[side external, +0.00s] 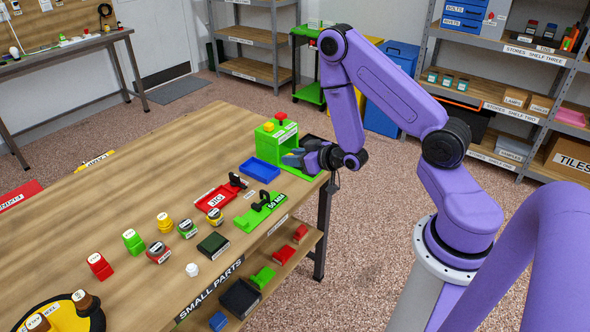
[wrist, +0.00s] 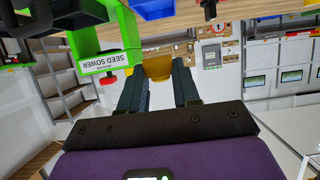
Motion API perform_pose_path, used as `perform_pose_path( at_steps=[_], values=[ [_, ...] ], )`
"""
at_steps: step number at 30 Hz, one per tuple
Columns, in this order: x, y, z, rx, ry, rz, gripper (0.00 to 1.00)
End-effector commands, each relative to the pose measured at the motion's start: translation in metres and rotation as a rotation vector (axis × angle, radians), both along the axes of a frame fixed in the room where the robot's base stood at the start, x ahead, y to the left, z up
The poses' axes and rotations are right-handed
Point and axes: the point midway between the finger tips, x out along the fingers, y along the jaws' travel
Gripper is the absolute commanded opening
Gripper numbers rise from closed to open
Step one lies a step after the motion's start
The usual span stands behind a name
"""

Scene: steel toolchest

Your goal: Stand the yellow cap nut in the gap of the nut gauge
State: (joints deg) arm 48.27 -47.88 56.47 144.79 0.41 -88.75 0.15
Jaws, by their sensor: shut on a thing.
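I cannot make out the piece in the side view. A green piece marked 60 MM (side external: 250,218), with a black fitting on it, lies near the right edge of the bench. I cannot tell whether it is the nut gauge, and no gap shows clearly.
Several jars and small blocks stand further along the wooden bench (side external: 110,200).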

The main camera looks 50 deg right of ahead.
Motion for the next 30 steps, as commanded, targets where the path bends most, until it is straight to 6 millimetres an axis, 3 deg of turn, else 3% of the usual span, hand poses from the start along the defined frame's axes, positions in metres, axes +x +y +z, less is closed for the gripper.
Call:
perform_pose_path(
  at_steps=[7,21,27,30],
  values=[
    [0.008,0.019,0.019,0.0,-0.006,0.012,0.0],
    [0.009,0.09,0.069,0.003,-0.004,0.016,0.0],
    [0.004,0.102,0.076,0.002,-0.001,0.014,0.0],
    [0.005,0.099,0.074,-0.001,0.001,0.011,0.0]
  ],
)
